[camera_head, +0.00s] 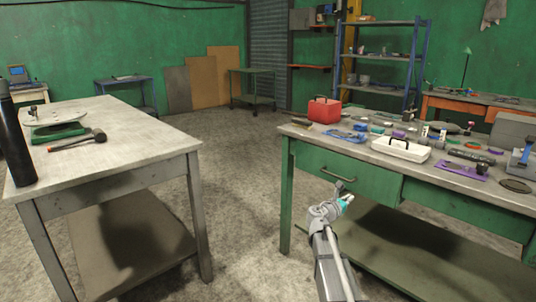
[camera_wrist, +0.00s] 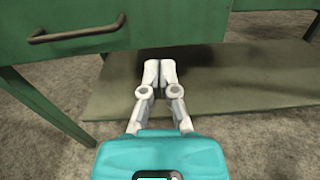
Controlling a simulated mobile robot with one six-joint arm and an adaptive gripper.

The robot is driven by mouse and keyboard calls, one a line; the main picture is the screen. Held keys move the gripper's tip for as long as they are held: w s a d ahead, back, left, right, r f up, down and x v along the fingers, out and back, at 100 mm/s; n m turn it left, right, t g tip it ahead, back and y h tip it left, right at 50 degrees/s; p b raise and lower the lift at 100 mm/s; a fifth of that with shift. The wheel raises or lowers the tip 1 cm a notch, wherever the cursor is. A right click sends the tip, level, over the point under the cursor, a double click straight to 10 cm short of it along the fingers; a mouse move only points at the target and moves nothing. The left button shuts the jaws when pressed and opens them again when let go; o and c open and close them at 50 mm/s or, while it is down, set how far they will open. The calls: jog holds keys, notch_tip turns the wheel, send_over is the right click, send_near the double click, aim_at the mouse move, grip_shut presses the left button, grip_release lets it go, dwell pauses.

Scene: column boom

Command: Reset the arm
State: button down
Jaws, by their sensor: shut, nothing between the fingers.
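My gripper (camera_wrist: 160,72) is shut and empty, its pale fingertips together in the wrist view. In the head view my gripper (camera_head: 347,198) is at the end of my arm, in front of the green workbench (camera_head: 285,205) at the right. It is below the tabletop and close to the drawer front. In the wrist view the workbench's drawer handle (camera_wrist: 77,32) is up and to the left of the fingers, and the lower shelf (camera_wrist: 215,100) lies beyond and beneath them. I cannot tell how far the fingers are from the bench.
The workbench top holds a red toolbox (camera_head: 324,110), a white case (camera_head: 401,148) and several small tools. A grey table (camera_head: 140,130) at the left carries a hammer (camera_head: 78,140) and a dark bottle (camera_head: 14,140). The concrete floor (camera_head: 235,170) between the tables is clear.

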jog(key=s+a+f+m+g+y, duration=0.3)
jog(key=s+f+m, duration=0.3)
jog(key=s+m, duration=0.2)
jog(key=s+a+f+m+g+y, duration=0.3)
jog(key=s+f+m+g, duration=0.1)
jog(key=s+f+m, duration=0.35)
jog(key=s+a+f+m+g+y, duration=0.2)
jog(key=s+a+m+y, duration=0.25)
jog(key=s+a, duration=0.25)
jog(key=s+a+f+m+g+y, duration=0.2)
jog(key=s+a+m+y, duration=0.25)
jog(key=s+a, duration=0.3)
notch_tip(320, 180, up, 36)
jog(key=p, duration=3.6)
jog(key=shift+d+h, duration=0.2)
jog(key=shift+h, duration=0.2)
jog(key=shift+f+m, duration=0.1)
jog(key=shift+m, duration=0.15)
